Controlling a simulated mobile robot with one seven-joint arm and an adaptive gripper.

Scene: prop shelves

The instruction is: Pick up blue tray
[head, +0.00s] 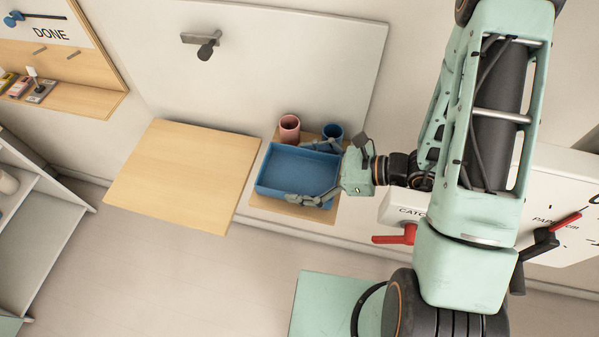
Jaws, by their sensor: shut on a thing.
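The blue tray (297,168) is a shallow open box at the middle of the head view. It is over or on a small wooden shelf (290,208); I cannot tell whether it touches the shelf. My gripper (318,172) reaches it from the right, with one finger at the tray's back side and the other at its front side. The gripper is shut on the tray. The tray looks empty and roughly level. Parts of its right end are hidden by the gripper.
A bare wooden board (185,175) lies to the left. A red handle (395,236) is on a white box at right. Grey shelves (45,215) stand far left.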

